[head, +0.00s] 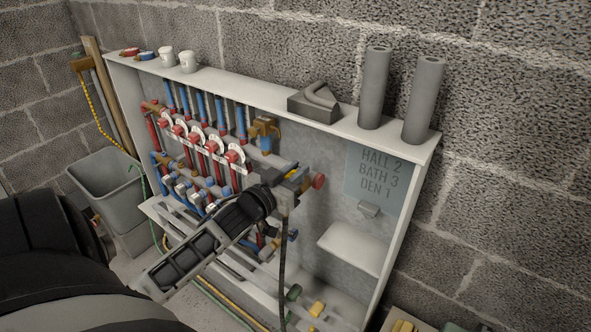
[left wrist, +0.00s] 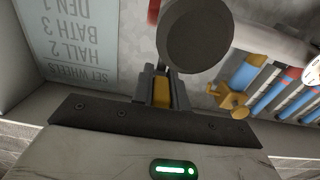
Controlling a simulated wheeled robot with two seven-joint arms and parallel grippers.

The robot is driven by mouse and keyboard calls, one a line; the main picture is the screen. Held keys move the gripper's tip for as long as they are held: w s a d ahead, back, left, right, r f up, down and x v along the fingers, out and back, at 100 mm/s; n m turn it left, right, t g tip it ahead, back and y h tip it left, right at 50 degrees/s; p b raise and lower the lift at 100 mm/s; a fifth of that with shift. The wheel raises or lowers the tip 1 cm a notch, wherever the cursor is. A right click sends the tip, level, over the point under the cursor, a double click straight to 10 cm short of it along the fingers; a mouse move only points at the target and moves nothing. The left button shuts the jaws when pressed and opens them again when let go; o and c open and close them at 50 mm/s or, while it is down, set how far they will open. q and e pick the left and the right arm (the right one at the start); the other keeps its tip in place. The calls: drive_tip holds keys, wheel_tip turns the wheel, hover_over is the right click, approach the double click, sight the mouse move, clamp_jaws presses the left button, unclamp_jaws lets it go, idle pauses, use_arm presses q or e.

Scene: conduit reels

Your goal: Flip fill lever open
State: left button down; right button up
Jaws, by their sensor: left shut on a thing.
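My left gripper (head: 293,180) reaches into the open wall cabinet from the left, at the right end of the pipe manifold. It is shut on a yellow lever (left wrist: 161,92), which shows between its fingers in the left wrist view. In the head view a bit of yellow (head: 297,174) shows at the fingertips, with most of the lever hidden by the gripper. A red knob (head: 318,181) sits just right of the fingertips. A large dark round end (left wrist: 197,36) stands close beyond the fingers in the left wrist view. My right gripper is not in view.
The manifold has several red dials (head: 212,147) and blue pipes. A brass fitting (head: 264,132) sits above the gripper. A dark hose (head: 283,265) hangs below it. A lettered plate (head: 377,172) and a small shelf (head: 352,248) are at right. Grey rolls (head: 423,100) stand on the cabinet top.

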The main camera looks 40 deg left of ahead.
use_arm(q)
drive_tip(key=c, duration=1.4)
unclamp_jaws()
drive_tip(key=s, duration=0.5)
drive_tip(key=s+d, duration=0.1)
drive_tip(key=s, duration=1)
drive_tip(key=shift+d+b, duration=0.25)
drive_tip(key=shift+b, duration=0.05)
drive_tip(key=shift+w, duration=0.1)
drive_tip(key=d+f+m+g+h, duration=0.1)
drive_tip(key=d+f+g, duration=0.1)
drive_tip(key=d+f, duration=0.3)
drive_tip(key=s+d+f+m+g+h, duration=0.1)
drive_tip(key=d+f+g+h, duration=0.1)
drive_tip(key=d+f, duration=0.4)
drive_tip(key=s+d+f+m+g+h, duration=0.1)
drive_tip(key=d+f, duration=0.4)
drive_tip(key=d, duration=0.8)
drive_tip(key=shift+s+d+f+m+g+h, duration=0.1)
drive_tip(key=shift+d+m+g+h, duration=0.15)
drive_tip(key=shift+g, duration=0.4)
drive_tip(key=shift+s+d+f+m+g+h, duration=0.15)
drive_tip(key=shift+g+h, duration=0.1)
drive_tip(key=shift+g, duration=0.4)
